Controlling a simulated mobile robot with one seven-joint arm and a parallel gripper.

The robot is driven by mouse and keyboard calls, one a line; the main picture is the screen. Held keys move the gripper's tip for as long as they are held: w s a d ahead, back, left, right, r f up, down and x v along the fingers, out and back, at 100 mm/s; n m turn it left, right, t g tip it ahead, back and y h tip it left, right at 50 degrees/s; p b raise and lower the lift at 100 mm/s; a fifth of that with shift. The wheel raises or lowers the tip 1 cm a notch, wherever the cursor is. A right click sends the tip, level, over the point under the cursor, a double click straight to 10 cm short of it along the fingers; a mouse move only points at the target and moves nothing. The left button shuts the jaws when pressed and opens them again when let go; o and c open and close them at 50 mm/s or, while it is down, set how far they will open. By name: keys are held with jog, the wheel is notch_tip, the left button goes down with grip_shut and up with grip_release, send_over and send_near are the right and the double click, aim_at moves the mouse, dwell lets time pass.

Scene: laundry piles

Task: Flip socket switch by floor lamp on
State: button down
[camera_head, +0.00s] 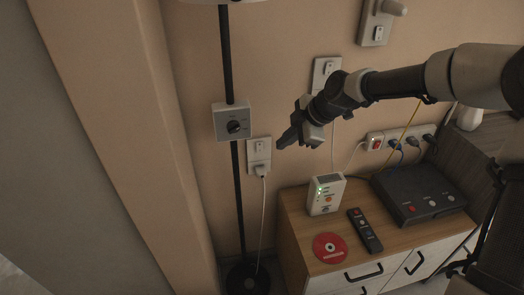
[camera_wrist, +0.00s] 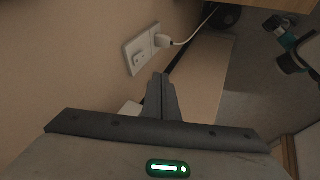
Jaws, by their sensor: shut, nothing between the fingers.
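The floor lamp has a black pole (camera_head: 239,190) and a grey box with a dark knob (camera_head: 234,122). Just right of the pole, a white wall socket (camera_head: 259,155) has a small switch (camera_head: 259,146) above a white plug (camera_head: 260,169). In the wrist view, the socket plate (camera_wrist: 130,61) shows its switch (camera_wrist: 139,59) beside the plug (camera_wrist: 162,41). My gripper (camera_head: 281,142) is just right of the socket and appears apart from it. Its fingers (camera_wrist: 161,76) are shut and empty, with their tips below the plate. The switch's on or off position is unclear.
Another wall socket (camera_head: 319,79) is above my gripper. A power strip (camera_head: 376,143) is at right.

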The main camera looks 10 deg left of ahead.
aim_at(260, 147)
jog(key=shift+s, duration=0.1)
jog(key=w+a+f+b, duration=0.3)
jog(key=w+a+f, duration=0.3)
jog(key=f, duration=0.2)
jog(key=shift+a+f, duration=0.3)
jog(key=shift+a, duration=0.1)
jog(key=shift+w+a+f, duration=0.1)
jog(key=shift+w, duration=0.15)
dwell(0.4)
